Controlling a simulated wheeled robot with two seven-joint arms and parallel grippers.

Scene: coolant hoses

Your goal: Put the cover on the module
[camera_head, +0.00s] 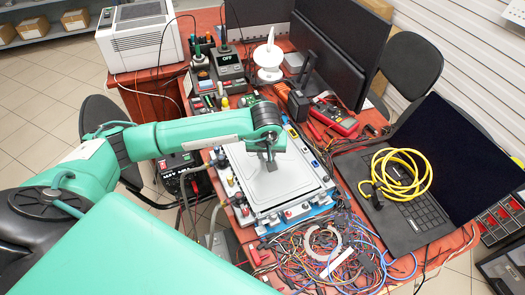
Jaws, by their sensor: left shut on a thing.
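My left gripper (268,160) comes in from the left, pointing down, and is shut on the pale grey cover (285,188) near its far side. The cover is a flat panel with a raised rim. It lies over the module (262,226), whose edges with several fittings show around it. The cover looks roughly level and in line with the module; I cannot tell whether it touches it all round. The fingertips are small and partly hidden by the wrist. My right gripper is not in view.
Tangled wires (335,250) lie at the module's near side. An open laptop (415,215) with a coiled yellow cable (401,174) stands right. A red multimeter (333,118), monitors and a soldering station (228,63) crowd the back. Dark hoses (186,205) run at left.

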